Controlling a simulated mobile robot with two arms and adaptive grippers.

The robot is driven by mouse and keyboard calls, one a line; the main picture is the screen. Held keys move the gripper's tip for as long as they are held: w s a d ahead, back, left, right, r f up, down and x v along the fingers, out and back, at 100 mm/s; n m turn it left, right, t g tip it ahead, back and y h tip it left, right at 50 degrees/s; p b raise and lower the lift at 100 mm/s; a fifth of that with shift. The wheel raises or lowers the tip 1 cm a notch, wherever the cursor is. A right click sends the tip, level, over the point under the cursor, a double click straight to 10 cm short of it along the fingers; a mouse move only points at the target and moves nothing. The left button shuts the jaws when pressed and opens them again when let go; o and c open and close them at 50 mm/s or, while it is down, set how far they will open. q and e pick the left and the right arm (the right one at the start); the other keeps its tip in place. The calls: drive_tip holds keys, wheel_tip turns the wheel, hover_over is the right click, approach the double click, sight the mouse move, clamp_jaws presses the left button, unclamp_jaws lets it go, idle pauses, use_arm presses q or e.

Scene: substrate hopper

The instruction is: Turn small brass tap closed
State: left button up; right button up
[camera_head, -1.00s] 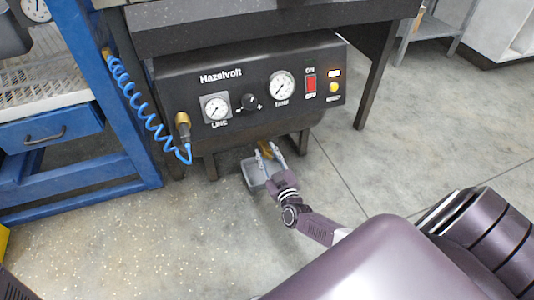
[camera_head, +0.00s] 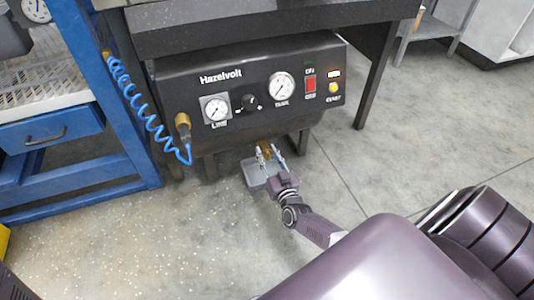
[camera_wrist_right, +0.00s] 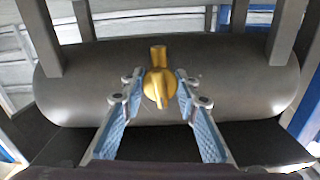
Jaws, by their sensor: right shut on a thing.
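The small brass tap (camera_wrist_right: 158,80) sticks out from the dark cylindrical tank, in the middle of the right wrist view. Its handle is a rounded golden knob with a raised ridge that runs nearly upright in that view. My left gripper is not in view.
A grey tray (camera_head: 254,176) sits on the floor below the tap. The black Hazelvolt panel (camera_head: 240,88) with gauges is above it. A blue coiled hose (camera_head: 136,108) hangs at the left beside a blue bench (camera_head: 100,185). Open floor (camera_head: 140,245) lies in front.

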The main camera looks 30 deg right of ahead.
sight(269, 158)
drive_tip(key=shift+m, duration=0.6)
drive_tip(key=o, duration=1.2)
drive_tip(key=v, duration=0.7)
drive_tip(key=shift+s, duration=0.25)
